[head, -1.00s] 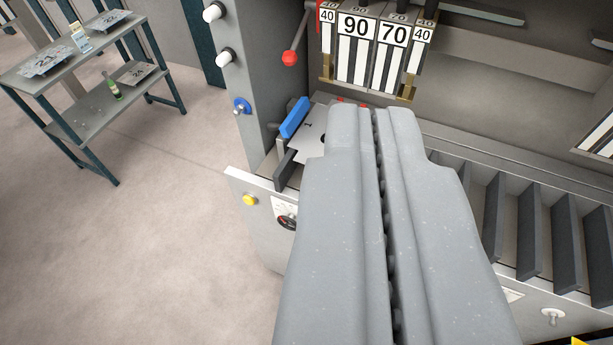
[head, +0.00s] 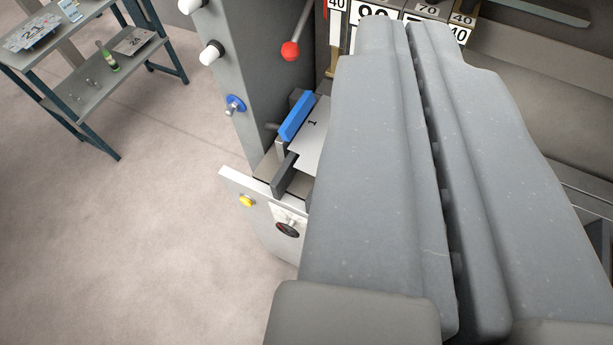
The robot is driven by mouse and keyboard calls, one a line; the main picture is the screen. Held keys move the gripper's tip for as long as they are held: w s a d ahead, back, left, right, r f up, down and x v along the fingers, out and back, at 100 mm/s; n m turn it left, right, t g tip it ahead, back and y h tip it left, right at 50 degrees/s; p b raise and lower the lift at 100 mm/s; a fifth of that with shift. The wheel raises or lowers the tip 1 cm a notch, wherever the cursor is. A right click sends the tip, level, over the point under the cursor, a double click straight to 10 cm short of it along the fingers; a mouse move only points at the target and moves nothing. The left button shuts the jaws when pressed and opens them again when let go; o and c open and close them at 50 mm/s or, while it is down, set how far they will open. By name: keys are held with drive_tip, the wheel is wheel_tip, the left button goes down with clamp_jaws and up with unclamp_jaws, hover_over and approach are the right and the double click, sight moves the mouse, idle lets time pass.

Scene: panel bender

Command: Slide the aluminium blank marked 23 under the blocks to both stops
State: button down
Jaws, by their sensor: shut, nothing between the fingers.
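A light metal sheet (head: 309,150) lies flat in the machine at left, with a "1" showing; my gripper hides the rest, and I cannot read 23 on it. A blue bar (head: 297,116) stands along its left edge and a dark upright plate (head: 284,176) is at its near corner. I cannot tell if the sheet touches either. The numbered blocks (head: 428,9) stand behind, partly covered by my gripper and cut by the top edge. My gripper (head: 405,24) is shut and empty, pointing at the blocks, its tips overlapping them in the picture.
A red-knobbed lever (head: 290,52) hangs left of the blocks. The grey machine column (head: 250,85) stands left of the sheet. A shelf cart (head: 88,95) with marked sheets and a green bottle (head: 108,57) is at far left. The floor between is clear.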

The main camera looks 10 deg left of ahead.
drive_tip(key=shift+s, duration=0.1)
drive_tip(key=w+a+f+m+t+y+b, duration=0.15)
drive_tip(key=w+a+f+m, duration=0.35)
drive_tip(key=w+f, duration=0.5)
drive_tip(key=w+a+f+m+t+y+b, duration=0.15)
drive_tip(key=w+a+f+m, duration=0.35)
drive_tip(key=w+f, duration=0.5)
drive_tip(key=s+a+f+m+g+h+b, duration=0.15)
drive_tip(key=f+m+h, duration=0.45)
drive_tip(key=f, duration=1.1)
drive_tip(key=s+f+m+g+h+b, duration=0.1)
drive_tip(key=s+f+m+h+b, duration=0.35)
drive_tip(key=f, duration=1.25)
drive_tip(key=w+d+m, duration=0.2)
drive_tip(key=w+d, duration=0.1)
drive_tip(key=w, duration=0.7)
drive_tip(key=shift+d+p, duration=0.2)
drive_tip(key=shift+p, duration=0.2)
drive_tip(key=shift+d+r+m+t, duration=0.1)
drive_tip(key=shift+r+m+t, duration=0.05)
drive_tip(key=shift+m+t, duration=0.1)
